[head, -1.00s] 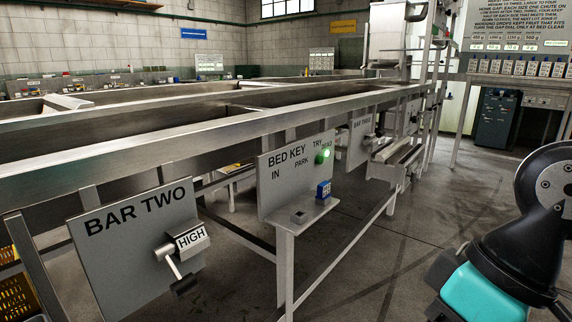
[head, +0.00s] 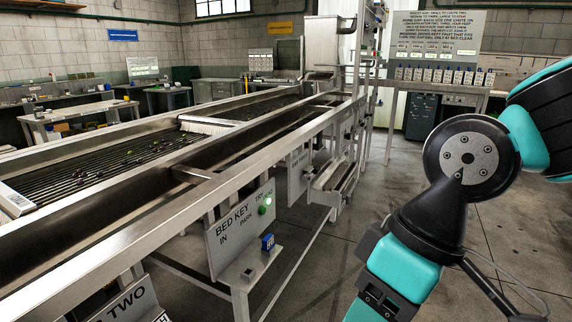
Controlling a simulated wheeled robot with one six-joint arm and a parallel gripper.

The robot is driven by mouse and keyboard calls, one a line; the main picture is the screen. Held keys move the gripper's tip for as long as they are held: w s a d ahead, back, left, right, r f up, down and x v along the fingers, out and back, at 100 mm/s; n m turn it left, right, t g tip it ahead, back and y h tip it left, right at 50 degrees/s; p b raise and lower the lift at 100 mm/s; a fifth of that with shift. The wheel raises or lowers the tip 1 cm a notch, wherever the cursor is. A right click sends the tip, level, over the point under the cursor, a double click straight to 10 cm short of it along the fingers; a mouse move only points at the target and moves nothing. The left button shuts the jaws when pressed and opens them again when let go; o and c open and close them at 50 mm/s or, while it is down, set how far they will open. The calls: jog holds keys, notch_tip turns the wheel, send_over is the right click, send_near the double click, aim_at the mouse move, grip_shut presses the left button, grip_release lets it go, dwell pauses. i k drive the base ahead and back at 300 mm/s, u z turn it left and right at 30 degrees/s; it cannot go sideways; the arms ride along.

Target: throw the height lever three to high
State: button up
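The bar three panel (head: 297,176) hangs on the side of the long steel roller bed, right of the middle of the head view. It is small and seen at a slant, with its lettering hard to read. A small lever or handle (head: 310,173) seems to stick out at its right edge; whether it stands at high or low is too small to tell. My arm fills the right side of the view, apart from the panel. My gripper is out of the picture.
The bed key panel (head: 240,226) with a green light (head: 267,201) and a blue block (head: 267,242) stands nearer. The bar two panel (head: 127,304) is cut off at the bottom. A steel chute (head: 335,180) juts out past bar three. Open floor lies to the right.

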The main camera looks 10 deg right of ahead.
aim_at(316, 170)
jog(key=z, duration=0.45)
jog(key=i, duration=2.2)
jog(key=z, duration=0.2)
